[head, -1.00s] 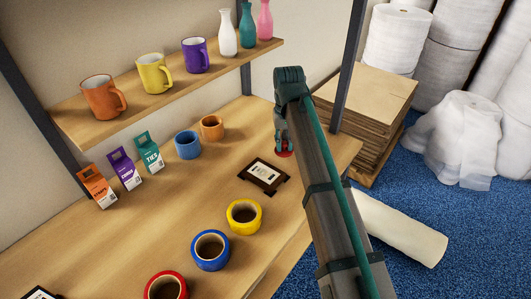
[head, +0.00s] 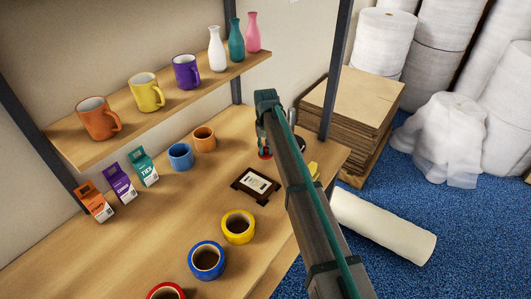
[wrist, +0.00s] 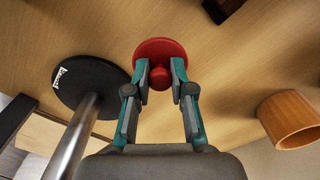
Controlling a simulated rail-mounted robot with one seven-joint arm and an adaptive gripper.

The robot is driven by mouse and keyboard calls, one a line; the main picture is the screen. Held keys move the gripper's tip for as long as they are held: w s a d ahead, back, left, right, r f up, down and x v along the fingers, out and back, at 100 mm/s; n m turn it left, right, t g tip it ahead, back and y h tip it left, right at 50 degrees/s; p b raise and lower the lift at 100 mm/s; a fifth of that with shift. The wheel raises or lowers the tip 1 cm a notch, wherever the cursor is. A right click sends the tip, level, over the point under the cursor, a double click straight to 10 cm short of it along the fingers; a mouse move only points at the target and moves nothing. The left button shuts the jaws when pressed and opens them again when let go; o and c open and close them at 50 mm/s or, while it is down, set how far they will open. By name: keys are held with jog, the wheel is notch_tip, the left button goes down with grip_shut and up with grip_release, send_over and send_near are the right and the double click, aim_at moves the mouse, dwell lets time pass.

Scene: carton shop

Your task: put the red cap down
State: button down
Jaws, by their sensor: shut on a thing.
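The red cap (wrist: 173,48) is a round disc with a small knob. My gripper (wrist: 161,77) is shut on it, with one finger on each side of the knob. In the head view the red cap (head: 264,156) is a small red patch below my gripper (head: 264,146), over the back right part of the wooden table (head: 150,225). Most of the cap is hidden there. I cannot tell whether it touches the table top.
A black disc (wrist: 88,80) with a metal rod stands left of the cap in the wrist view; an orange mug (wrist: 291,118) is to the right. A picture frame (head: 255,185) lies nearby. Tape rolls (head: 238,226) stand in front.

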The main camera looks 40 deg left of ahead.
aim_at(265, 154)
notch_tip(265, 154, down, 3)
jog(key=shift+w+a+r+p, duration=0.15)
jog(key=shift+p, duration=0.85)
jog(key=shift+f, duration=0.4)
jog(key=shift+f, duration=0.1)
jog(key=c, duration=1)
grip_release()
notch_tip(265, 154, up, 12)
jog(key=b, duration=0.4)
